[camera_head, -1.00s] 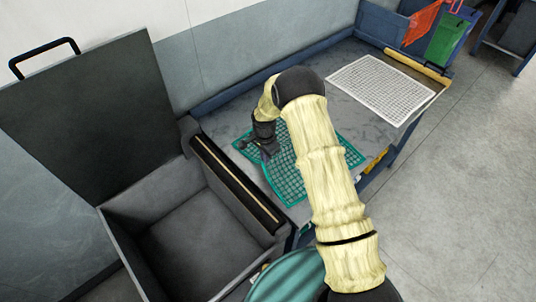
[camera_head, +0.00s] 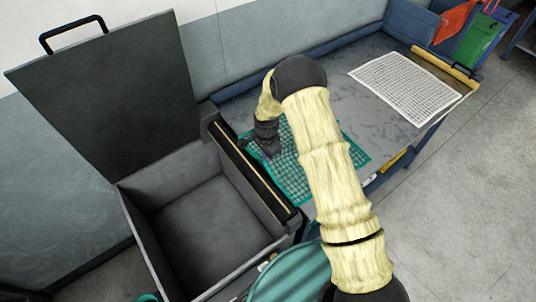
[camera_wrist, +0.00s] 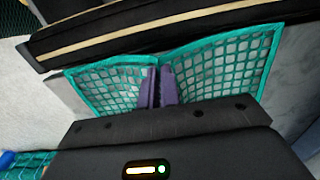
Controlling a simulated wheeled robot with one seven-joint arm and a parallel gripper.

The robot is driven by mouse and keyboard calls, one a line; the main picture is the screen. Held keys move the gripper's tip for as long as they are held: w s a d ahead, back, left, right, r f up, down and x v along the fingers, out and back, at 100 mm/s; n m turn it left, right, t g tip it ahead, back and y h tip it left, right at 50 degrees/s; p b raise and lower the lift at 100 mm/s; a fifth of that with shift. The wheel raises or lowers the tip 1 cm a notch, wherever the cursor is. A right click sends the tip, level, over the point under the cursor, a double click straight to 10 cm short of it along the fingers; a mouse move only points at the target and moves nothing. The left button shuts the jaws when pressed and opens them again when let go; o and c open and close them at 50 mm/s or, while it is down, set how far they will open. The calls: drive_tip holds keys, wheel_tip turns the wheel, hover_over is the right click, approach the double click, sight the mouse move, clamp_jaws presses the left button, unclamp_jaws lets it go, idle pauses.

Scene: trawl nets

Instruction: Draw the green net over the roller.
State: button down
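The green net (camera_head: 290,180) lies on the grey table, partly hidden behind my arm. In the wrist view, the net (camera_wrist: 105,85) rises in two mesh panels that meet in a fold at my fingers. My gripper (camera_wrist: 160,88) has its purple fingertips close together on this fold, pinching the net near its edge. In the head view, my gripper (camera_head: 268,152) is low over the net, just right of the roller. The roller (camera_head: 243,165) is a dark bar with a tan stripe, between table and bin. It also shows in the wrist view (camera_wrist: 150,28), just beyond the net's edge.
A grey open bin (camera_head: 215,235) with its lid (camera_head: 110,95) raised stands left of the roller. A white net (camera_head: 405,88) lies at the table's far right. Red (camera_head: 455,20) and green (camera_head: 478,40) pieces hang beyond. The table's back middle is clear.

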drive_tip(key=shift+s+a, duration=1.3)
drive_tip(key=shift+a, duration=0.15)
drive_tip(key=shift+s+a, duration=1.25)
drive_tip(key=shift+a, duration=0.2)
drive_tip(key=s+a, duration=0.5)
drive_tip(key=a, duration=0.1)
drive_tip(key=shift+s+f, duration=0.1)
wheel_tip(320, 180, down, 9)
drive_tip(key=b, duration=0.6)
